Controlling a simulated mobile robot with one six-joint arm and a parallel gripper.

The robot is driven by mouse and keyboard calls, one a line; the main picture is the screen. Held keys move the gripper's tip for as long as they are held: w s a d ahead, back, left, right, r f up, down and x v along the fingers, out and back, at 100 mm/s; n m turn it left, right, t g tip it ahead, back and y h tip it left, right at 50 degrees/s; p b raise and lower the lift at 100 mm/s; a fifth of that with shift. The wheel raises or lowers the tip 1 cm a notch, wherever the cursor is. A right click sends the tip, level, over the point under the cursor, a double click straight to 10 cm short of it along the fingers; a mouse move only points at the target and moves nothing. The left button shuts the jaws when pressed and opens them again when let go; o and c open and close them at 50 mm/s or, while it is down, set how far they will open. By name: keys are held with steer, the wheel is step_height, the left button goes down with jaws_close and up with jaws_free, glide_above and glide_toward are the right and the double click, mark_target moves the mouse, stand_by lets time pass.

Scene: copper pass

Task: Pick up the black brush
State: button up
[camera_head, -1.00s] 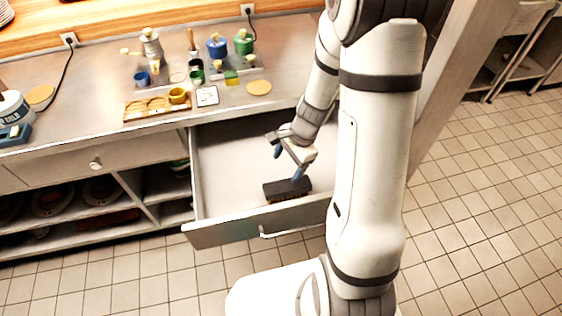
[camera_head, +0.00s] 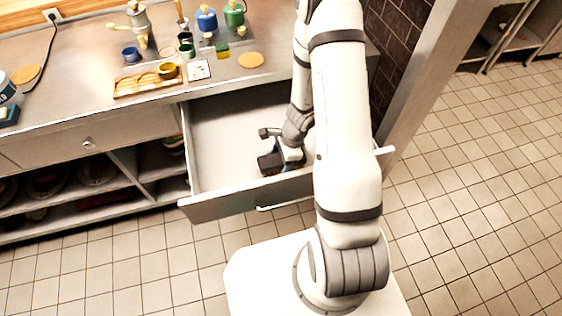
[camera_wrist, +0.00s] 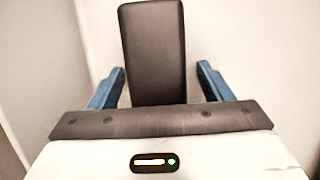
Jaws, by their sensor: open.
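The black brush (camera_wrist: 154,50) lies in the open drawer (camera_head: 222,204). In the wrist view its dark back runs lengthwise between the two blue fingers of my gripper (camera_wrist: 160,88), with a gap on each side, the right one wider. My gripper is open and straddles the near part of the brush. In the head view the brush (camera_head: 268,163) shows only in part, by the drawer's front wall; my gripper and wrist hide the rest of it.
The drawer walls stand close around my gripper. The left part of the drawer is clear.

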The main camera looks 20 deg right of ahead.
steer(key=shift+c, duration=0.2)
steer(key=c, duration=1.1)
step_height(320, 180, up, 10)
steer(key=shift+f+p, duration=0.1)
steer(key=shift+p, duration=1.15)
